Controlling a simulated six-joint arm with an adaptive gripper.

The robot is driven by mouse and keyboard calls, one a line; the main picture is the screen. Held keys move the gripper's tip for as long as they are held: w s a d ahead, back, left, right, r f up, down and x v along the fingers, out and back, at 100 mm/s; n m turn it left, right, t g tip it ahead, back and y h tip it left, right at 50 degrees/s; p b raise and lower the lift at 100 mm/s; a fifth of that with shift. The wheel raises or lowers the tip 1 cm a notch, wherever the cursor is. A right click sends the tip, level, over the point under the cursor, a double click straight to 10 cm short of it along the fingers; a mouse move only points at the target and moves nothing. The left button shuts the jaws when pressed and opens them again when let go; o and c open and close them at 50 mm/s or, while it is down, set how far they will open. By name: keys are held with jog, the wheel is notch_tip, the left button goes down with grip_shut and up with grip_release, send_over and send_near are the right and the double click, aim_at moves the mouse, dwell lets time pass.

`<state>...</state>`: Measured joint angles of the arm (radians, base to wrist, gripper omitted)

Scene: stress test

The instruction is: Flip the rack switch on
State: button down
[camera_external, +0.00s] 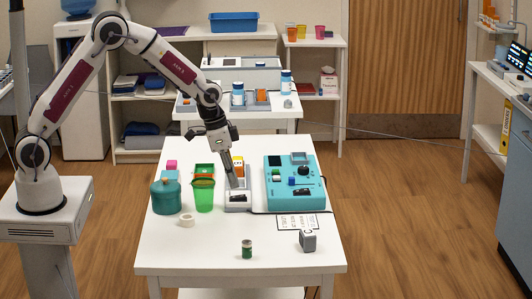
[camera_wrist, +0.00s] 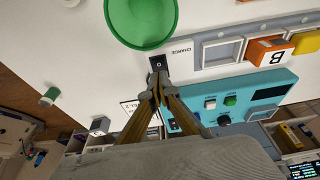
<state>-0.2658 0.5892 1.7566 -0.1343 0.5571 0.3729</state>
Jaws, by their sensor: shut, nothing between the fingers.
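The rack is a pale grey strip (camera_wrist: 222,38) with square slots and the word CHARGE beside its black switch (camera_wrist: 158,64). In the external view the rack (camera_external: 233,207) stands mid-table, with the dark switch (camera_external: 238,198) at its near end. An orange block marked B (camera_wrist: 268,52) sits in a slot farther along; the slot nearest the switch looks empty. My gripper (camera_wrist: 158,80) is shut and empty, its fingertips right at the switch; I cannot tell whether they touch it. In the external view my gripper (camera_external: 236,185) points down over the rack. Which way the switch is set is unclear.
A green cup (camera_external: 203,195) stands close left of the rack, with a teal pot (camera_external: 166,197) beyond it. A teal device with knobs (camera_external: 293,187) is close on the right. A tape roll (camera_external: 187,220), a green can (camera_external: 247,249) and a grey block (camera_external: 308,240) lie nearer.

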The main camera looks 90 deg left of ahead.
jog(key=v, duration=1.1)
jog(key=shift+s, duration=0.4)
jog(key=shift+w+r+t, duration=0.3)
jog(key=shift+w+t, duration=0.2)
jog(key=shift+w, duration=0.2)
jog(key=shift+f, duration=0.15)
send_over(243, 196)
jog(key=s, duration=0.1)
jog(key=f, duration=1.1)
jog(key=shift+s, duration=0.2)
jog(key=shift+s+x, duration=0.2)
jog(key=shift+x, duration=0.85)
jog(key=shift+w+f, duration=0.1)
jog(key=shift+f, duration=0.1)
